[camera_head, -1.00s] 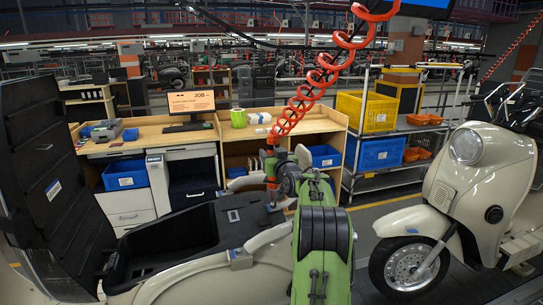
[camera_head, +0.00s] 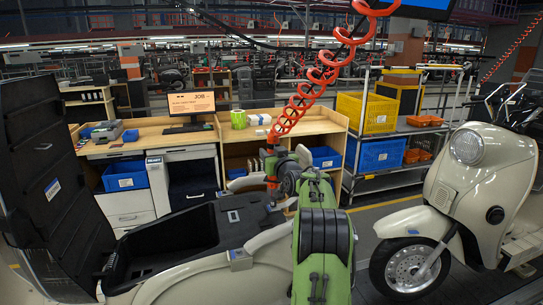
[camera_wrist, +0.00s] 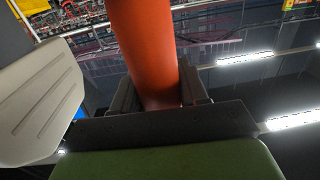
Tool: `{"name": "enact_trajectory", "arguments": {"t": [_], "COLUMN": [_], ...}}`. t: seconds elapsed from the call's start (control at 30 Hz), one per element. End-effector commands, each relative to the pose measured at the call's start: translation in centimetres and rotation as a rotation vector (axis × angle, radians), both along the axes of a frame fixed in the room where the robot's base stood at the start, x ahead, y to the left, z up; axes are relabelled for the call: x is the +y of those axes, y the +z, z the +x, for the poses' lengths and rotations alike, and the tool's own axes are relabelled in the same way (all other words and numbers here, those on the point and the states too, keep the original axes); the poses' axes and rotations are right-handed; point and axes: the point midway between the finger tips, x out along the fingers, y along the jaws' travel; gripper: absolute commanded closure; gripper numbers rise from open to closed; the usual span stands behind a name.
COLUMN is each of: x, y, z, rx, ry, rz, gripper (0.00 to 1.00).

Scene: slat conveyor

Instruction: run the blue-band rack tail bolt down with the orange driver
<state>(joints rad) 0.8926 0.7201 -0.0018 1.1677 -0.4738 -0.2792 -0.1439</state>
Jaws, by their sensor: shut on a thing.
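The orange driver (camera_head: 271,166) hangs upright under a coiled red hose in the head view. My gripper (camera_wrist: 158,92) is shut on it, and its orange body (camera_wrist: 145,45) fills the gap between the fingers in the wrist view. In the head view my arm hides the gripper's fingers. The driver's lower end is over the rear part of the cream scooter (camera_head: 190,280), near a small dark plate. The tail bolt and the driver's tip are not discernible.
The scooter's black open compartment (camera_head: 165,240) and raised black panel (camera_head: 45,150) stand at left. A second cream scooter (camera_head: 470,190) stands at right. Behind are a wooden workbench (camera_head: 150,133) and a shelf with a yellow crate (camera_head: 367,112) and blue bins.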

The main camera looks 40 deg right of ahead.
Motion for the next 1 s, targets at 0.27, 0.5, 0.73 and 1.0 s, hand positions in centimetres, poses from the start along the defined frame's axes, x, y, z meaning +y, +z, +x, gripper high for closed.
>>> {"name": "enact_trajectory", "arguments": {"t": [0.27,0.5,0.73,1.0], "x": [0.0,0.0,0.0,0.0], "y": [0.0,0.1,0.6,1.2], "z": [0.0,0.0,0.0,0.0], "rx": [0.0,-0.001,-0.001,-0.001], "ry": [0.0,0.0,0.0,0.0], "rz": [0.0,0.0,0.0,0.0], "gripper": [1.0,1.0,1.0,1.0]}}
